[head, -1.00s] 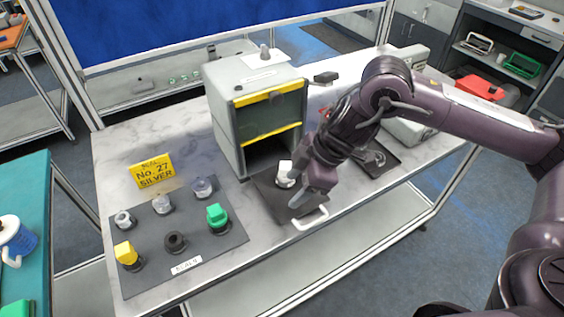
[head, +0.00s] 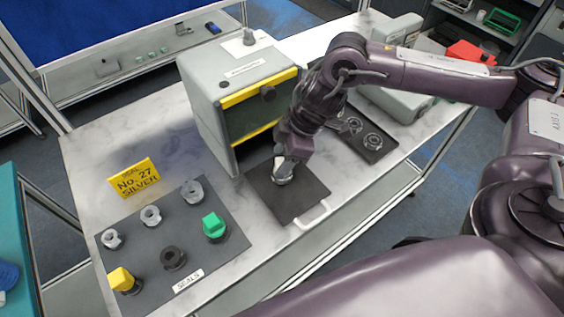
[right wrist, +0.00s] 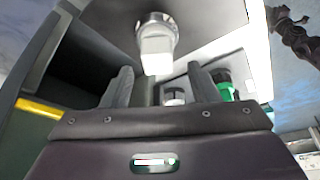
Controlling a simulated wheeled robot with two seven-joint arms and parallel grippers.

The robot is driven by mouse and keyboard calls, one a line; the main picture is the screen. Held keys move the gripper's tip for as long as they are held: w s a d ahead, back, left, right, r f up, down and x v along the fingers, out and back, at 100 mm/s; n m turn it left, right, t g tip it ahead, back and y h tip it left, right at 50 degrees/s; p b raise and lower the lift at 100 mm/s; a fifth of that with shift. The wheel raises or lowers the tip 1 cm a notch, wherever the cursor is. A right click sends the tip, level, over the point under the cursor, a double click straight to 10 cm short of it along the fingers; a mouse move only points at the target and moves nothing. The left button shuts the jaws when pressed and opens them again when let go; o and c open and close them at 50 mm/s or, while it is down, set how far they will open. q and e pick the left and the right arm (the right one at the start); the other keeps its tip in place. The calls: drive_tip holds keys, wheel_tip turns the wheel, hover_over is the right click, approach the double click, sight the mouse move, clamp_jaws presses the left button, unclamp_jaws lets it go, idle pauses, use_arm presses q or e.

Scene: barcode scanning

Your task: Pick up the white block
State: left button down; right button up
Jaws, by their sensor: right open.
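The white block (head: 279,165) stands on a round grey base on a dark tray (head: 306,198) in front of the grey box. In the right wrist view the block (right wrist: 156,52) shows beyond the fingertips, roughly centred between them. My right gripper (head: 288,156) is close above the block in the head view and partly hides it. In the right wrist view the gripper (right wrist: 162,82) has its fingers wide apart with nothing between them. My left gripper does not show.
The grey box (head: 212,125) with yellow stripes stands just behind the tray. A seals mat (head: 197,247) with yellow and green blocks lies left. A yellow sign (head: 134,178) stands behind it. Another dark tray (head: 383,148) lies right. Bare table lies between mat and tray.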

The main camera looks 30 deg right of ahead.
drive_tip(key=shift+x, duration=1.25)
drive_tip(key=shift+d, duration=0.1)
drive_tip(key=c, duration=0.9)
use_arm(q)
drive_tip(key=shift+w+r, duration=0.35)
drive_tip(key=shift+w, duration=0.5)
use_arm(e)
drive_tip(key=shift+c, duration=1.3)
drive_tip(key=shift+r, duration=0.1)
